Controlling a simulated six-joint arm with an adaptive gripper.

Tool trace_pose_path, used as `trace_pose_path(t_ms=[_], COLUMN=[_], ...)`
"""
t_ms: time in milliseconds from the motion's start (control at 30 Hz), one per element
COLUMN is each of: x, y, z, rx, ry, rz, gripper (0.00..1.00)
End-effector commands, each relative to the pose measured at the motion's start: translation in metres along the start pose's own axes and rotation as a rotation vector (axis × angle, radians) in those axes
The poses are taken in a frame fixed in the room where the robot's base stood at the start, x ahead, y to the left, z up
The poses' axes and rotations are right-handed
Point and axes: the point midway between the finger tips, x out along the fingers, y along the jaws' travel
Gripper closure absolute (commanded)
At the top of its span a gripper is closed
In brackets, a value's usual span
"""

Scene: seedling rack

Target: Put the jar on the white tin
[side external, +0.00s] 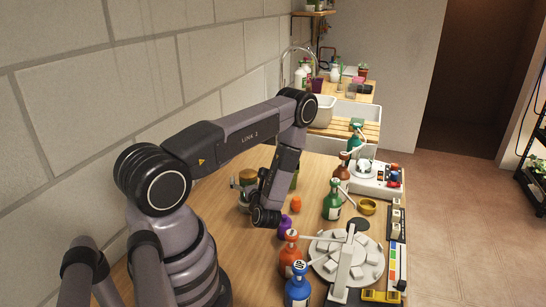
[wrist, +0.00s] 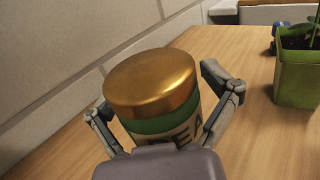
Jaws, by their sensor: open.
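The jar (wrist: 150,85) has a gold lid, a green band and a pale label with dark letters, and stands upright in the wrist view. In the side view its brownish lid (side external: 247,174) shows beside the wall, partly hidden by my gripper (side external: 243,190). My gripper (wrist: 158,100) is open, with one finger on each side of the jar; I cannot tell whether either finger touches it. A white container (side external: 320,109) stands at the far end by the sink; I cannot tell if it is the white tin.
A green pot with a plant (wrist: 296,75) stands to the right of the jar. An orange object (side external: 296,203), a purple object (side external: 285,226), several bottles and a round white tray (side external: 325,262) crowd the bench's right side. The wall (side external: 75,95) is close on the left.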

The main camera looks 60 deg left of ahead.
Motion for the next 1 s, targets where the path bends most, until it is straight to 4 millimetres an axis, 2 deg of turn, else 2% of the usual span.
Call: trace_pose_path(t_ms=[267,367,567,600,700,800,1000], x=[-0.001,-0.014,-0.055,-0.051,-0.05,-0.05,-0.05], y=[0.0,-0.002,-0.002,-0.001,-0.001,0.0,0.0], z=[0.004,0.003,0.003,0.016,0.038,0.055,0.076], rx=[0.0,0.002,0.004,-0.003,-0.004,-0.004,-0.009], ry=[0.0,0.001,0.0,-0.002,-0.002,-0.001,-0.005], rz=[-0.001,-0.006,-0.009,0.0,0.001,0.0,0.01], gripper=[0.15,0.15,0.15,0.15,0.15,0.15,0.15])
